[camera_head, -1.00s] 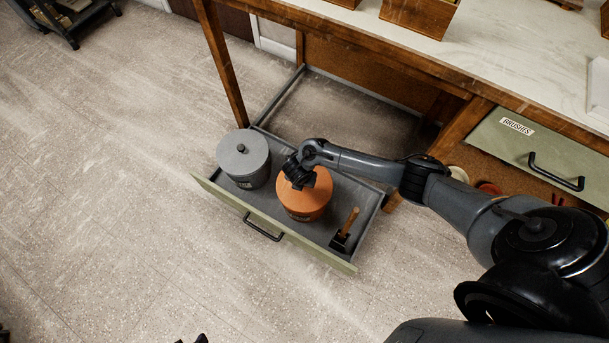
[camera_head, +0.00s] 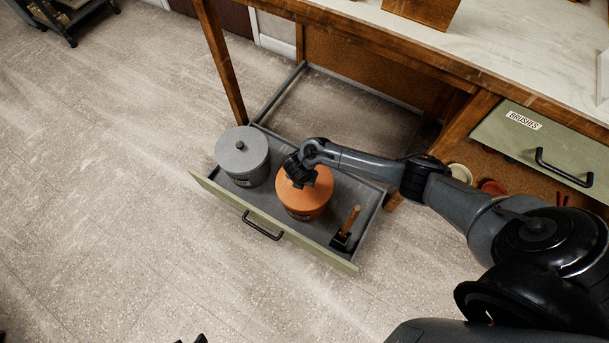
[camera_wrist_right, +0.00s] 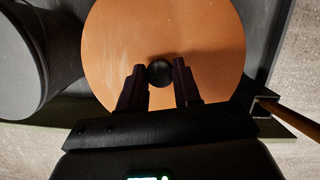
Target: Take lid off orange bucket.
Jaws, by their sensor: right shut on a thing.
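The orange bucket (camera_head: 303,208) stands upright in the open drawer, with its round orange lid (camera_head: 315,185) on top. In the right wrist view, the lid (camera_wrist_right: 205,45) fills the middle, with a round black knob (camera_wrist_right: 160,72) at its centre. My right gripper (camera_head: 296,178) is over the lid, and in the right wrist view its two fingers (camera_wrist_right: 160,85) are shut on the knob, one on each side. The lid appears seated on the bucket. Small dark tips at the bottom edge of the head view may be my left gripper (camera_head: 194,340); the rest is cut off.
A grey lidded bucket (camera_head: 242,155) stands left of the orange one in the drawer (camera_head: 275,235). A wooden-handled tool (camera_head: 348,225) is at the drawer's right end. The table (camera_head: 400,50) overhangs behind. Open floor lies in front and left.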

